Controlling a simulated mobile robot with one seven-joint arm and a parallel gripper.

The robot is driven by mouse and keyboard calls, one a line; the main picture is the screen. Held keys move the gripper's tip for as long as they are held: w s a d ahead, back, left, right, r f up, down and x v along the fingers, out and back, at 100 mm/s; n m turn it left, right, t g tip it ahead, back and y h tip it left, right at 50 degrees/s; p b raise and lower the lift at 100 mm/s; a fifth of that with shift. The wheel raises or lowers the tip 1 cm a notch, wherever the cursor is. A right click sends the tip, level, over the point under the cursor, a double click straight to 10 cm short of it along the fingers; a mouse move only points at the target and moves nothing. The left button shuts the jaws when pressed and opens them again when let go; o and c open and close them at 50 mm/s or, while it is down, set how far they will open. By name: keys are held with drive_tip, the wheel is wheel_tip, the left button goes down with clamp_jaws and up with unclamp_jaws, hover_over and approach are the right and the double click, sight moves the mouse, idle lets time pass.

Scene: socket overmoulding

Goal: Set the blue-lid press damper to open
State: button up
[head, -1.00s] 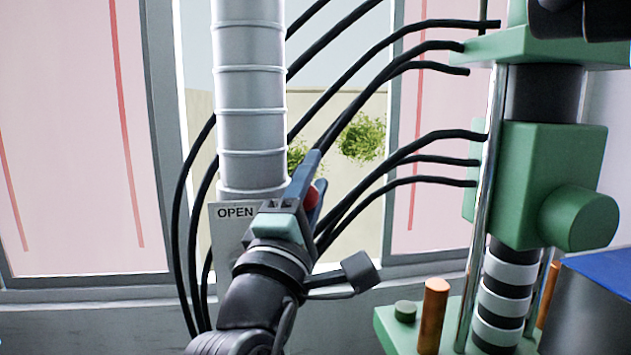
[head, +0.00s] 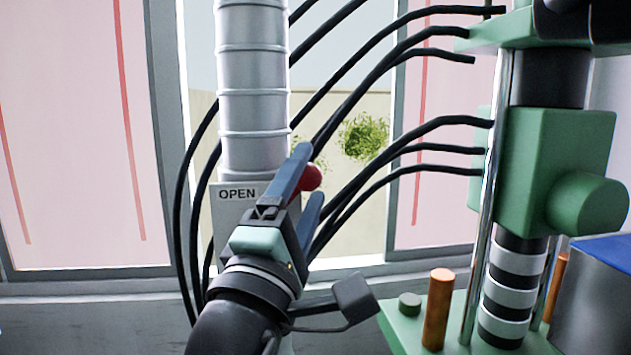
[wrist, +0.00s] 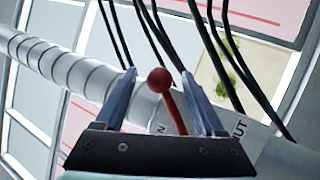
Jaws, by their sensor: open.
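The damper's grey plate (head: 227,215) hangs on the ribbed silver duct, with OPEN printed at its top left. Its red ball knob (head: 310,178) shows behind my gripper (head: 309,174) in the head view. In the wrist view the red knob (wrist: 159,80) on a thin red rod (wrist: 174,113) stands between my two blue fingers, with a gap at either side. A label ending in N is left of the rod and one ending in UT is right of it. My gripper is open. The rod's lower end is hidden by my gripper.
The silver duct (head: 252,90) rises behind the plate. Black hoses (head: 375,118) run past it to a green press (head: 555,165) at right. A blue lid (head: 608,248) on a grey box is at the right edge. An orange post (head: 437,310) stands on the press base.

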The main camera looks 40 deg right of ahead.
drive_tip(key=b+v, duration=0.3)
drive_tip(key=v, duration=0.5)
drive_tip(key=shift+s+a, duration=0.1)
